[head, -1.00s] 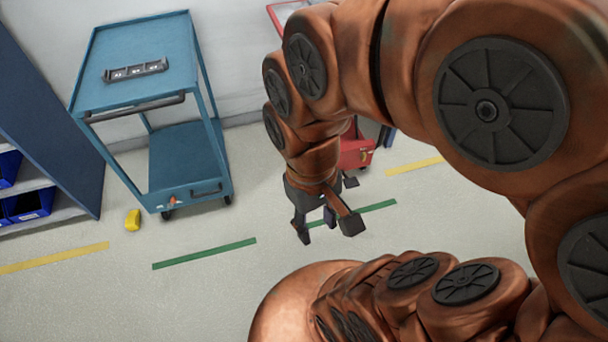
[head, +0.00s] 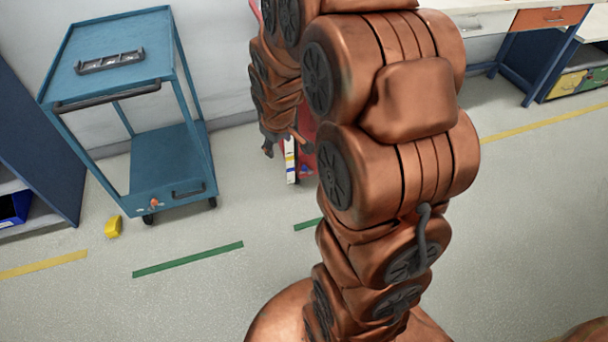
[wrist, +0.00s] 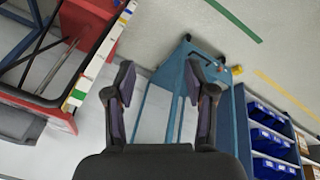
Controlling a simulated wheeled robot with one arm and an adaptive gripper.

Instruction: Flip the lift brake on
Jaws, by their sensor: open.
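A blue cart (head: 128,190) stands at the left in the head view, with a small orange-red knob (head: 155,203) and a dark handle on its lower front panel. I cannot tell for sure which part is the lift brake. In the wrist view the cart (wrist: 178,62) appears inverted beyond my fingers, its panel partly hidden by the right finger. My gripper (wrist: 160,78) is open and empty, its two dark fingers well apart. In the head view my gripper (head: 286,146) is small, right of the cart and apart from it, partly hidden by my arm.
A yellow block (head: 113,227) lies on the floor by the cart. A red cart (wrist: 62,112) is close at left in the wrist view. Shelves with blue bins (wrist: 265,140) stand right. Green and yellow tape marks the open floor.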

